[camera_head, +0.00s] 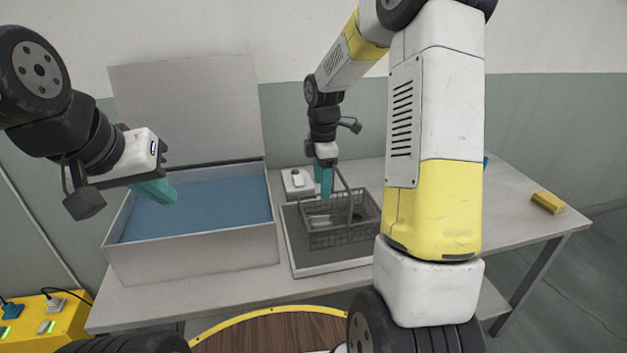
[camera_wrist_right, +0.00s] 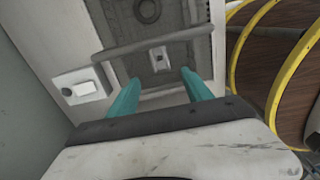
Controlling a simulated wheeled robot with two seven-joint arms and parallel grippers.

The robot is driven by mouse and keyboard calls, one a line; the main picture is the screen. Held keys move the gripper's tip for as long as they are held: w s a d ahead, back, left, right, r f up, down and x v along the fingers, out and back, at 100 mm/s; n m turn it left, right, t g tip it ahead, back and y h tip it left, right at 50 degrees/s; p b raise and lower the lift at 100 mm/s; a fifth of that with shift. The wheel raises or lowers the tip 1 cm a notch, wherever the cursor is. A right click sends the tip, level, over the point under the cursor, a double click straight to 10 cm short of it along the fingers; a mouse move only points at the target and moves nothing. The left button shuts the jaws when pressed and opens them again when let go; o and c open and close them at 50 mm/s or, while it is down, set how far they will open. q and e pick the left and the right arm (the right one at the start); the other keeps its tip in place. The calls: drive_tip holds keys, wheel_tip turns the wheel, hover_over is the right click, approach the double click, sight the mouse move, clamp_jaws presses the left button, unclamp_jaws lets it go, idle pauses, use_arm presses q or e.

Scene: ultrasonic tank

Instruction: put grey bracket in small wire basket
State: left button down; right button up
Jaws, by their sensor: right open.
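The small wire basket (camera_head: 345,238) stands on a grey tray on the table, its handle raised. A small light-grey piece, which looks like the grey bracket (camera_wrist_right: 158,57), lies inside the basket on the mesh floor in the right wrist view. My right gripper (camera_head: 325,182) is pointed down at the basket's back left edge. In the right wrist view its two teal fingers (camera_wrist_right: 160,79) are apart with nothing between them, and the bracket lies beyond their tips. My left gripper (camera_head: 160,191) hangs over the blue-filled tank; its jaw opening is unclear.
The open tank (camera_head: 190,258) with its raised lid (camera_head: 187,108) stands left of the tray (camera_head: 297,255). A small white box (camera_head: 297,183) sits behind the tray. A dark ring (camera_wrist_right: 147,10) lies in the basket. A yellow block (camera_head: 548,202) lies at the table's right end.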

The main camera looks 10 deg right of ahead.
drive_tip(key=s+a+r+m+t+y, duration=0.1)
drive_tip(key=s+r+m+t, duration=0.2)
drive_tip(key=s+r+m, duration=0.5)
drive_tip(key=s+a+r+m+t+y, duration=0.1)
drive_tip(key=s+r+m+t, duration=0.2)
drive_tip(key=s+r+m, duration=0.6)
drive_tip(key=s, duration=0.6)
drive_tip(key=shift+s+r+m, duration=0.25)
drive_tip(key=shift+s+m, duration=0.05)
